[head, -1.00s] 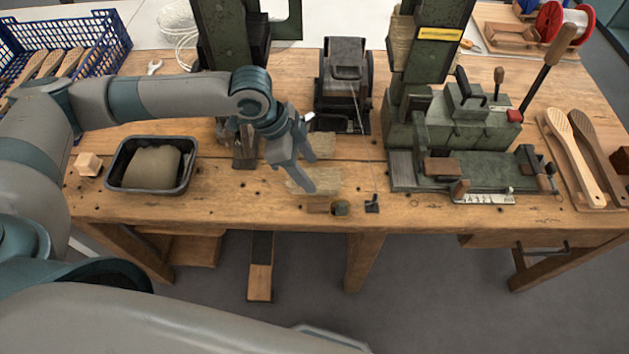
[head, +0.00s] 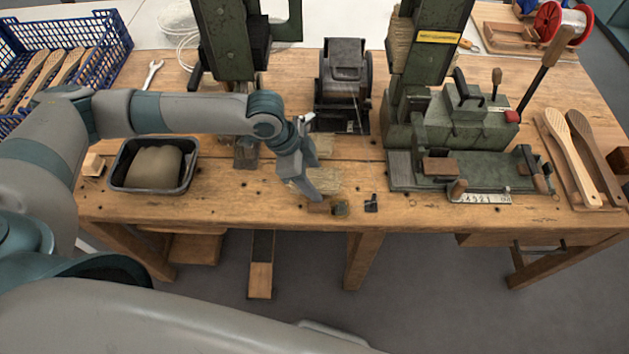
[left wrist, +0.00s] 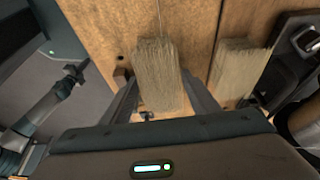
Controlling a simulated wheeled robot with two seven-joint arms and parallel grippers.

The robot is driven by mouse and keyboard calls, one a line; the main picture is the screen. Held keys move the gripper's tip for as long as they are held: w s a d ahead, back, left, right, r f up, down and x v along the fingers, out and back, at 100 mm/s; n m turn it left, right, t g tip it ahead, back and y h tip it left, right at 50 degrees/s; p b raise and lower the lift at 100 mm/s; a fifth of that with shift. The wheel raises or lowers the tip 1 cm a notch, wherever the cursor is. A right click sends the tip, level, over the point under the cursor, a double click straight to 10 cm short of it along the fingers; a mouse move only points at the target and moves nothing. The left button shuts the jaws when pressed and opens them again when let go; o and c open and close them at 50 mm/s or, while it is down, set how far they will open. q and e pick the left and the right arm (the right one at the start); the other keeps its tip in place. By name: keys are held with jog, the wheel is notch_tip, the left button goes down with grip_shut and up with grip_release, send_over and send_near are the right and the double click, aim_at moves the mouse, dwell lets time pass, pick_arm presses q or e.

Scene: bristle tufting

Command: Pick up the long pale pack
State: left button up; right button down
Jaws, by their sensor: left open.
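The long pale pack (left wrist: 158,72), a bundle of straw-coloured bristle, lies on the wooden bench near its front edge. In the left wrist view it lies between the two fingers of my open left gripper (left wrist: 160,88). A second, shorter pale pack (left wrist: 236,66) lies to the right there, outside the fingers. In the head view the left gripper (head: 309,192) points down at the long pack (head: 328,182) and hides part of it. The second pack (head: 324,146) lies behind it. I cannot tell whether the fingers touch the long pack. My right gripper is not seen.
A small wooden block (head: 319,208) and small dark parts (head: 371,203) sit close by at the bench's front edge. A black tray (head: 190,176) stands to the left. A green machine (head: 470,165) stands to the right. A dark machine (head: 344,85) is behind.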

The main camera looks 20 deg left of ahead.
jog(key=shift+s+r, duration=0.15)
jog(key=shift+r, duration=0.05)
pick_arm(q)
jog(key=shift+f, duration=0.1)
jog(key=shift+c, duration=0.6)
jog(key=c, duration=1)
jog(key=shift+c, duration=0.2)
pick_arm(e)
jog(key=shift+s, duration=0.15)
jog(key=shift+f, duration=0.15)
